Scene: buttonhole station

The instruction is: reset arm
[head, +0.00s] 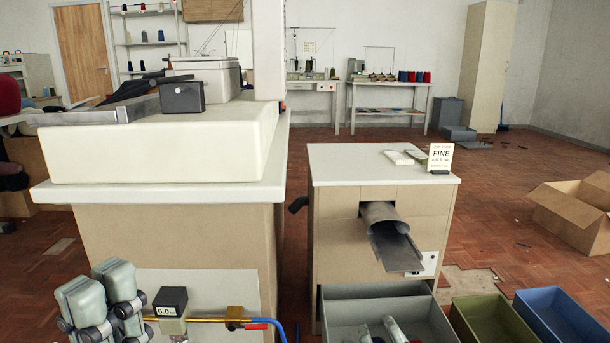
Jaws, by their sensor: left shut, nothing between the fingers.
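My left gripper (102,297) is low at the left of the head view, in front of the beige cabinet of the large machine stand (180,230). Its two grey-green finger pads are close together, with nothing seen between them. It is left of a small black gauge box (171,301) marked 6.0. No separate part that I can name as a reset arm is visible.
A yellow pipe (205,320) with a brass fitting runs right from the gauge. A metal chute (395,245) sticks out of the small cabinet (335,220), above a grey bin (345,292). Green (478,299) and blue (560,294) bins stand right; a carton (562,214) is beyond.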

